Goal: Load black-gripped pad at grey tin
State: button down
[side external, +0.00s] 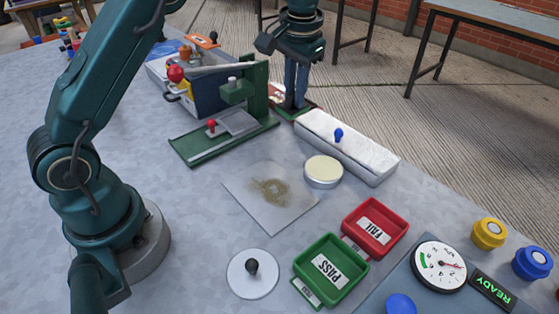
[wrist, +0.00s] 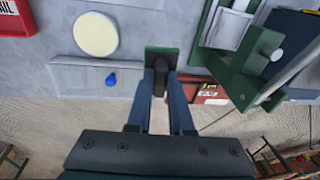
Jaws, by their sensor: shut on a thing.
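My gripper (side external: 295,100) is shut at the far edge of the table, its blue fingers pointing down. In the wrist view the fingers (wrist: 161,85) close on the dark upright grip of the black-gripped pad (wrist: 161,51). The pad's green base also shows below the fingers in the side view (side external: 283,112). I cannot tell whether it touches the table. Its underside is hidden. The grey tin (side external: 323,182), round with a cream top, stands nearer the side camera, apart from the gripper; it shows at upper left in the wrist view (wrist: 96,34).
A long pale box with a blue knob (side external: 338,134) lies beside the tin. A green-based press (side external: 225,137) is close to the gripper. A stained sheet (side external: 270,192), a black-knobbed white disc (side external: 252,282), a green PASS tray (side external: 350,286) and a red FAIL tray (side external: 391,238) lie nearer.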

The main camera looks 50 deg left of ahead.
jog(key=shift+d, duration=0.1)
jog(key=d+f+h, duration=0.1)
jog(key=d+h, duration=0.1)
jog(key=d, duration=0.8)
jog(key=shift+s+a+f, duration=0.1)
jog(key=shift+s+f, duration=0.1)
jog(key=shift+f, duration=1.3)
jog(key=shift+s+a+f, duration=0.1)
jog(key=shift+s+f, duration=0.1)
jog(key=shift+f, duration=1.25)
jog(key=shift+f, duration=0.65)
notch_tip(320, 180, up, 7)
jog(key=shift+r, duration=0.1)
dwell(0.5)
